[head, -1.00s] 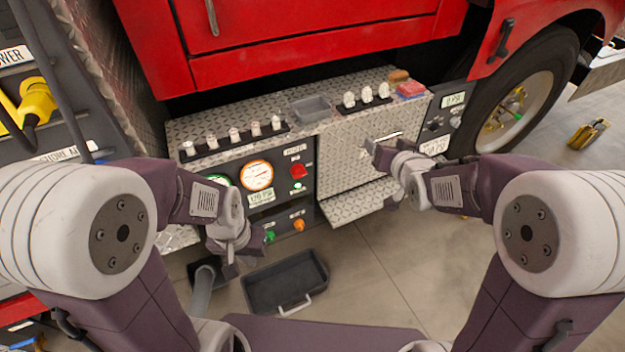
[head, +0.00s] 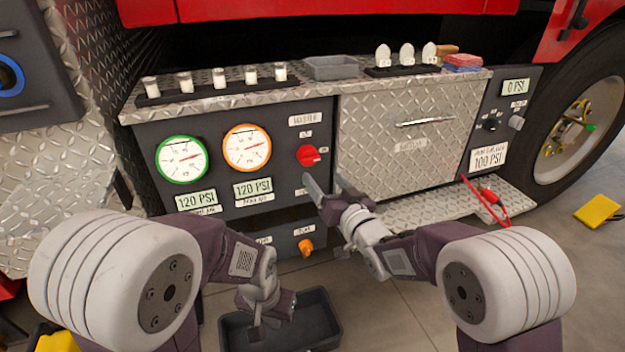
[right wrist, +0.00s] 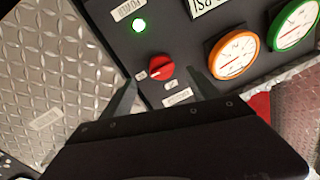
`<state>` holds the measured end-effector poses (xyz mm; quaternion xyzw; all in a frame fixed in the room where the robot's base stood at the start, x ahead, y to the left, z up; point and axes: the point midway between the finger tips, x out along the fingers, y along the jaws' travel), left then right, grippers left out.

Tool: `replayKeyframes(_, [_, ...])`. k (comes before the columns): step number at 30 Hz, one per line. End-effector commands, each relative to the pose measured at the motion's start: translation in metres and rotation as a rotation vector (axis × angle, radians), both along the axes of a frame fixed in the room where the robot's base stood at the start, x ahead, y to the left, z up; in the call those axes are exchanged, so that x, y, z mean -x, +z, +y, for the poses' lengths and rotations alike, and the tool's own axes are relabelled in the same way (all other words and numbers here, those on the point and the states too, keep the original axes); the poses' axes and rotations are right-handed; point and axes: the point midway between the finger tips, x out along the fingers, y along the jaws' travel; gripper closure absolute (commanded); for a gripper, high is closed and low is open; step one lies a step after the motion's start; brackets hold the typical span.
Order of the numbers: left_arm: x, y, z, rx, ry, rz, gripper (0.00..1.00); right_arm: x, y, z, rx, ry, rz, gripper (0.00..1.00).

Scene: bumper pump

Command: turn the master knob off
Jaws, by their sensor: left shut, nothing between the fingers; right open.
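The red master knob (head: 308,155) sits on the dark gauge panel below the "MASTER" label (head: 307,119). It also shows in the right wrist view (right wrist: 160,67), between the fingers in the picture, with its label and a lit green lamp (right wrist: 139,25) near it. My right gripper (head: 322,180) is open, its fingertips just below and right of the knob in the head view. I see no clear contact with the knob. My left gripper (head: 258,322) is shut and empty, low in front of the panel above the black tray.
Two gauges, green-rimmed (head: 182,158) and orange-rimmed (head: 246,148), are left of the knob. An orange knob (head: 305,247) is below. A diamond-plate door (head: 405,145) is at right. The black tray (head: 318,325) lies on the floor. A red cable (head: 490,197) is farther right.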

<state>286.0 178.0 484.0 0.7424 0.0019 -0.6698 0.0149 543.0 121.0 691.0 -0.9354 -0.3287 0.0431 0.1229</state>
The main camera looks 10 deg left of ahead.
Motion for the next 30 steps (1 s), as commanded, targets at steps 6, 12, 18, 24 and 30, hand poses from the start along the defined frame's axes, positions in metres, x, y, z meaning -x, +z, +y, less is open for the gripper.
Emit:
replayKeyframes(6, [0.0,0.022,0.0,0.0,0.0,-0.001,1.0,-0.013,0.008,0.01,0.002,0.0,0.002,0.3])
replayKeyframes(12, [0.0,0.049,0.0,0.0,0.0,-0.001,1.0,-0.044,0.006,0.035,0.0,0.0,0.0,0.3])
replayKeyframes(18, [0.0,0.04,0.0,0.0,0.0,0.0,1.0,-0.066,0.0,0.052,0.0,-0.001,-0.001,0.3])
replayKeyframes(24, [0.0,0.039,0.0,0.0,0.0,0.0,1.0,-0.071,0.002,0.056,0.0,-0.002,0.0,0.3])
replayKeyframes(30, [0.0,0.04,0.0,0.0,0.0,0.0,1.0,-0.071,0.002,0.056,0.0,-0.002,0.0,0.41])
